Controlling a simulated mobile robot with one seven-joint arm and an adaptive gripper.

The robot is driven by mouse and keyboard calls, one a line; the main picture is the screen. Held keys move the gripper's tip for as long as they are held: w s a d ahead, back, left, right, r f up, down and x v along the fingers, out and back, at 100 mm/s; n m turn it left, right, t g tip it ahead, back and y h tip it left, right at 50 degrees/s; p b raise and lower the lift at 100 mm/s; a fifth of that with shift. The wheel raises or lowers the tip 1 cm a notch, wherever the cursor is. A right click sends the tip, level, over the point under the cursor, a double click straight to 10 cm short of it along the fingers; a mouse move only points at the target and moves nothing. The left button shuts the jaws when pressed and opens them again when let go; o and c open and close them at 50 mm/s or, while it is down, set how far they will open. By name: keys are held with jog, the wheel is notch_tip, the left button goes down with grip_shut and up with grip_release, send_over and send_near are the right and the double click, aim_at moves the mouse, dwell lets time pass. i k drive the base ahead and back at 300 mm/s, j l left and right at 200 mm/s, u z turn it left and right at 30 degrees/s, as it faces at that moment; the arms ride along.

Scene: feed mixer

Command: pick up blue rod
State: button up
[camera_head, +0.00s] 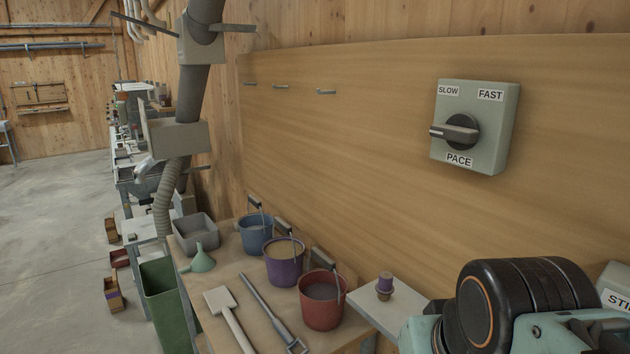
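No plainly blue rod shows in the head view. The nearest match is a long, thin grey-blue tool (267,306) lying on the wooden table, with a looped end toward the front; I cannot tell if it is the rod. A pale paddle-like tool (230,320) lies to its left. My gripper is not in view; only a black and teal part of my arm shows at the bottom right.
Blue (256,236), purple (285,266) and red (321,306) buckets stand along the table's right side. A green funnel (201,259) and grey bin (194,236) are behind. A PACE switch (475,126) is on the wooden panel.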

aim_at(266, 309)
jog(key=j+z, duration=0.15)
jog(key=j, duration=0.8)
jog(key=k+j+z, duration=0.15)
jog(key=j, duration=0.75)
jog(key=i+j+z, duration=0.1)
jog(key=j+z, duration=0.15)
jog(key=j, duration=0.5)
jog(key=j+z, duration=0.2)
jog(key=j, duration=0.6)
jog(key=i+j+z, duration=0.15)
jog(key=j, duration=0.25)
jog(key=i+j+z, duration=0.1)
jog(key=j, duration=0.25)
jog(key=i+j+z, duration=0.1)
jog(key=i+j, duration=0.2)
jog(key=j, duration=0.15)
jog(key=i+j+z, duration=0.1)
jog(key=i+j, duration=0.2)
jog(key=j, duration=0.55)
jog(key=i+j+u, duration=0.1)
jog(key=j, duration=0.3)
